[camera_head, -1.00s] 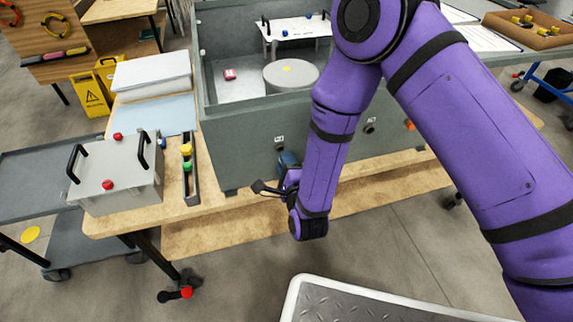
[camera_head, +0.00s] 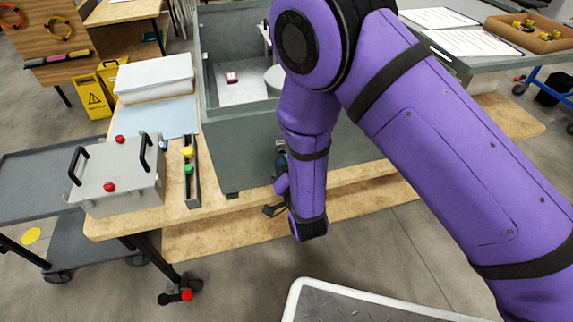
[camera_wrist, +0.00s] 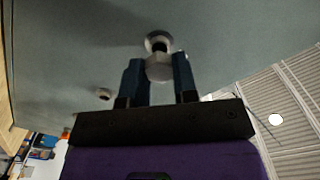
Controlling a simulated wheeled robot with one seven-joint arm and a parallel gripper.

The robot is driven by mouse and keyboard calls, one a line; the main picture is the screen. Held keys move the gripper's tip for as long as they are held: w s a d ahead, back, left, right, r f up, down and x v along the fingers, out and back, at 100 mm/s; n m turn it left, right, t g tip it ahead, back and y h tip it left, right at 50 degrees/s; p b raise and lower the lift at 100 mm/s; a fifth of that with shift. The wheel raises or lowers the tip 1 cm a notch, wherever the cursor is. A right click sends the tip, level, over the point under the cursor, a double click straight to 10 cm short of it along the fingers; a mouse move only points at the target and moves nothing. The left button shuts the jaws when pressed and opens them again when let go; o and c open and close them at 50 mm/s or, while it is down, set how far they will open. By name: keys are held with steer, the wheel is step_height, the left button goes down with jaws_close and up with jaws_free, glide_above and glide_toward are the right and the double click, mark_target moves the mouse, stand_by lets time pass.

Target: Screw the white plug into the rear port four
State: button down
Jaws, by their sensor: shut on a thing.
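The white plug (camera_wrist: 159,68) sits between the two blue fingers of my gripper (camera_wrist: 160,76) in the wrist view, and the gripper is shut on it. The plug lines up with a round port (camera_wrist: 160,38) with a pale rim in the grey-green housing wall. A dark part shows between plug head and rim; I cannot tell how deep the plug sits. In the head view my gripper (camera_head: 281,172) is at the near wall of the housing (camera_head: 235,150), mostly hidden by my purple arm, and the plug is not visible there.
Another port (camera_wrist: 104,94) is at lower left in the wrist view. In the head view, a rack (camera_head: 193,185) with yellow and green plugs and a grey case (camera_head: 125,180) with black handles stand left on the wooden table (camera_head: 110,222). Floor in front is mostly clear.

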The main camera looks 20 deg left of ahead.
steer(key=shift+n, duration=0.5)
steer(key=shift+x, duration=0.75)
stand_by(1.8)
